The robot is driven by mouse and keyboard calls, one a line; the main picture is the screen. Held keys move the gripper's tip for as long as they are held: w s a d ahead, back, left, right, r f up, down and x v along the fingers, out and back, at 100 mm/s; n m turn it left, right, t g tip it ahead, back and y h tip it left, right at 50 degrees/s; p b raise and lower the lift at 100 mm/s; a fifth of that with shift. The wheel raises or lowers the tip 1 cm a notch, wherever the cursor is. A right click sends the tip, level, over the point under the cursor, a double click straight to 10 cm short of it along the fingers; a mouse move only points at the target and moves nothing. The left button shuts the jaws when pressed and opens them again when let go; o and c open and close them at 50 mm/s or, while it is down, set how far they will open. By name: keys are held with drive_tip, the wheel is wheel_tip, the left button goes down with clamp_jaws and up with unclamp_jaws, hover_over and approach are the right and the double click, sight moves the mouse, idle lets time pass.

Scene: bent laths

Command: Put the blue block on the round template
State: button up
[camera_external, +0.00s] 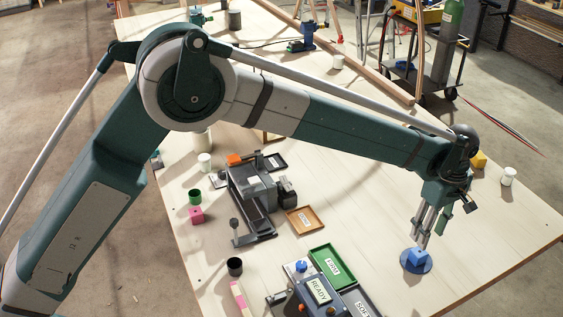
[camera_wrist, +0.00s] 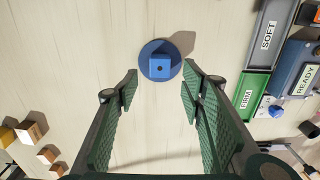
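The blue block (camera_external: 417,258) sits on the round blue template (camera_external: 406,267), which lies on the pale table. In the wrist view the block (camera_wrist: 160,65) shows a dark dot on top and lies within the template's disc (camera_wrist: 147,49). My gripper (camera_external: 425,240) is just above the block, pointing down. In the wrist view my gripper (camera_wrist: 160,83) has its green ridged fingers spread wide on either side, with a clear gap to the block. Nothing is between the fingers. The exact height of the fingertips above the block is hard to tell.
A READY control box (camera_external: 317,290), a green FIRM tray (camera_external: 327,265) and a dark SOFT tray (camera_external: 361,301) stand left of the template. The table around the template is clear.

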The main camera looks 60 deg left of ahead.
drive_tip(key=shift+r, duration=1.2)
drive_tip(key=s+a+r+m+t, duration=0.25)
drive_tip(key=s+r+m, duration=0.55)
drive_tip(key=s+r, duration=1.65)
drive_tip(key=s+m+t, duration=0.3)
drive_tip(key=s+m, duration=0.2)
drive_tip(key=s, duration=1.4)
drive_tip(key=s+f+m+t, duration=0.1)
drive_tip(key=s+f+m, duration=0.1)
drive_tip(key=s, duration=0.6)
drive_tip(key=s+a+f+m, duration=0.1)
drive_tip(key=s+f+m, duration=0.2)
drive_tip(key=s, duration=0.5)
drive_tip(key=shift+a+f+t, duration=0.25)
drive_tip(key=shift+f+t, duration=0.1)
drive_tip(key=shift+f, duration=0.4)
